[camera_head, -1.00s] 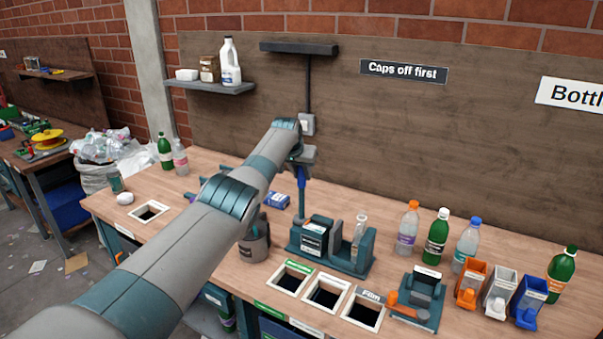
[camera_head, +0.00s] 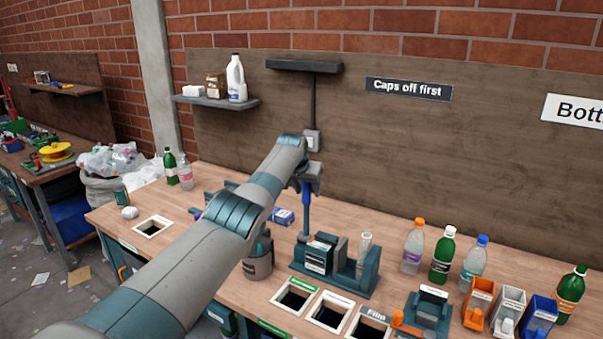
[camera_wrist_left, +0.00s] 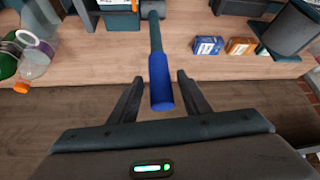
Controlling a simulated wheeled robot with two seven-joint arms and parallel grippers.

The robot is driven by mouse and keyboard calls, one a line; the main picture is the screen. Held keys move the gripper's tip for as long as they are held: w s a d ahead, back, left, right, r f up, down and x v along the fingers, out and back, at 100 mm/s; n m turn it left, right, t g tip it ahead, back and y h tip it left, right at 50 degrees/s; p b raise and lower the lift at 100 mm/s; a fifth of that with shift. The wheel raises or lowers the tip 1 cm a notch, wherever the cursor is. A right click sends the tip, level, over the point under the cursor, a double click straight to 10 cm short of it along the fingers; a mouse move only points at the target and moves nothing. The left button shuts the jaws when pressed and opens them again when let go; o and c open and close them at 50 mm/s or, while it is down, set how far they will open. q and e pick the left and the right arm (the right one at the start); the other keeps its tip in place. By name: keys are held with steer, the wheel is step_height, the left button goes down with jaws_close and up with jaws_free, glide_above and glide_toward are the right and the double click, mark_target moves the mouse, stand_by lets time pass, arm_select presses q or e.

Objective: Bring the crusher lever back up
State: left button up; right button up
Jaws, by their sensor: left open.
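The crusher lever shows in the head view as a blue rod (camera_head: 306,213), roughly upright, just behind the teal crusher block (camera_head: 340,283). Its dark shaft and blue grip (camera_wrist_left: 160,83) also show in the left wrist view. My left gripper (camera_head: 309,182) is at the top of the lever, partly hidden by my own arm. In the left wrist view, the fingers of the left gripper (camera_wrist_left: 159,80) are open, one on each side of the blue grip, with a gap visible on both sides. My right gripper is in neither view.
A clear tube or bottle (camera_head: 365,250) stands in the teal block. Bin openings (camera_head: 328,313) line the bench front. Several bottles (camera_head: 441,258) stand to the right. A grey pot (camera_head: 258,262) is beside my arm.

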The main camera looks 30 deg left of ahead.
arm_select(q)
steer(key=shift+r, duration=0.1)
steer(key=shift+b+v, duration=0.3)
steer(key=shift+v, duration=0.95)
steer(key=b+v, duration=0.5)
steer(key=v, duration=0.9)
steer(key=shift+r, duration=0.2)
steer(key=shift+s+f, duration=0.1)
steer(key=shift+f, duration=0.05)
